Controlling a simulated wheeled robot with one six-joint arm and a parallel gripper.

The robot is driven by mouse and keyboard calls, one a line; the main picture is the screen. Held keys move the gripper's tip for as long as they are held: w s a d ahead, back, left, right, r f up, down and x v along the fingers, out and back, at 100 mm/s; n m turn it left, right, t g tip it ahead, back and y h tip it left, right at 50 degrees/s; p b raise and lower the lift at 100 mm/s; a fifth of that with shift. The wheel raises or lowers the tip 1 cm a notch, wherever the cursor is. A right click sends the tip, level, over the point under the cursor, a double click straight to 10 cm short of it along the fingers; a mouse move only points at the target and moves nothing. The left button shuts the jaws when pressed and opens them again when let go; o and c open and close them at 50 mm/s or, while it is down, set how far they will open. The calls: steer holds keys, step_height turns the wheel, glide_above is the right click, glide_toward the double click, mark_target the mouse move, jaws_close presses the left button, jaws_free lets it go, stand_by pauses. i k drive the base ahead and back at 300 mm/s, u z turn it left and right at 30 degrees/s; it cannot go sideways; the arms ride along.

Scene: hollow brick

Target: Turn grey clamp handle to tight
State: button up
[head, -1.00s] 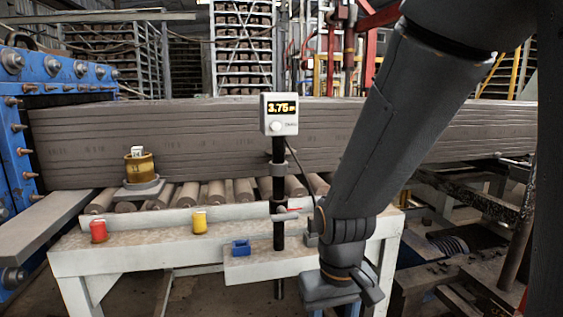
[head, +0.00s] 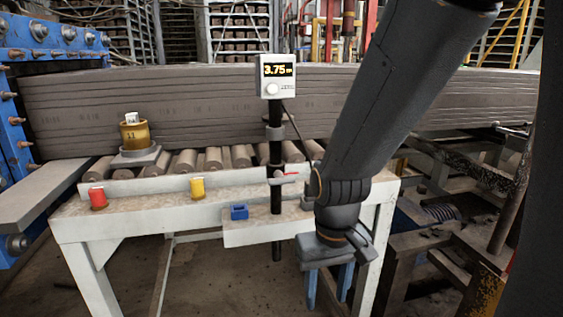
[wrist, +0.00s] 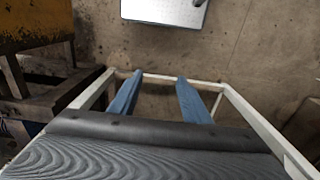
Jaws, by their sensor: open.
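A black upright post (head: 276,205) stands at the front of the roller table. A small clamp with a thin lever (head: 287,174) sits low on the post; the lever shows some red and pale grey, and its exact setting is too small to tell. A grey collar (head: 275,133) is higher on the post. My gripper (head: 329,290) hangs to the right of the post and lower than the lever, pointing down. Its two blue fingers are apart and empty. In the wrist view my gripper (wrist: 159,78) is open over bare floor; no clamp handle is identifiable there.
A white display box (head: 277,76) reading 3.75 tops the post. A blue block (head: 239,212), a yellow cup (head: 197,187) and a red cup (head: 97,198) are on the pale table (head: 150,212). A brown roll (head: 135,139) stands behind. Dark metal frames (head: 440,240) are at right.

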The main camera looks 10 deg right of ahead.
mark_target(279, 178)
steer(key=z, duration=1.55)
steer(key=k, duration=1.3)
steer(key=u, duration=1.5)
steer(key=i, duration=0.5)
